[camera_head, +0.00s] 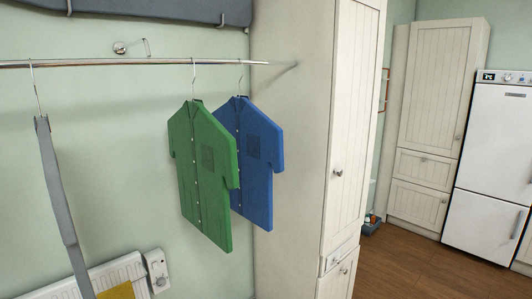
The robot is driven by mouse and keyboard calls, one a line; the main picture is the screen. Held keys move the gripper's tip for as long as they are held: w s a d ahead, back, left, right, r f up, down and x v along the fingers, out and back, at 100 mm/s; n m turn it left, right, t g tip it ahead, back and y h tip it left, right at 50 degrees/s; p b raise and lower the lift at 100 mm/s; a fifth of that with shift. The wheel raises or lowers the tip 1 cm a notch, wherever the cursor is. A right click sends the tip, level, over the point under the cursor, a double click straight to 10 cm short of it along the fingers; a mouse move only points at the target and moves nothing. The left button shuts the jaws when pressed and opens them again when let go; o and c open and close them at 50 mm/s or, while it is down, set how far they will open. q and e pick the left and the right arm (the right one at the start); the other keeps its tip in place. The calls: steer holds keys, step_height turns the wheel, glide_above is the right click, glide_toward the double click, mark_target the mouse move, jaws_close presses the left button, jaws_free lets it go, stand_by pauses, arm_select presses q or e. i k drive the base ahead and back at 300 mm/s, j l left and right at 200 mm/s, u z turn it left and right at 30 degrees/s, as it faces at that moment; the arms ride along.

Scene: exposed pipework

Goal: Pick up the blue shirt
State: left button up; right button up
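The blue shirt (257,165) hangs on a hanger from the metal rail (130,63), near the rail's right end beside the tall white cabinet. It has short sleeves, a chest pocket and light buttons. A green shirt (205,170) of the same cut hangs just left of it and covers part of its left side. Both shirts hang upright, clear of the floor. Neither of my grippers shows in this view.
A grey garment (60,200) hangs at the rail's left. A tall white cabinet (310,120) stands right of the shirts. A white radiator (125,272) is below left. Wooden floor (400,268) is open at the lower right, before a white fridge (490,165).

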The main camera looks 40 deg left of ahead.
mark_target(260, 142)
steer(key=i, duration=1.95)
steer(key=i+u, duration=0.2)
steer(key=i, duration=0.25)
steer(key=i+l+u, duration=0.25)
steer(key=i, duration=0.25)
steer(key=i+l+u, duration=0.2)
steer(key=i, duration=0.25)
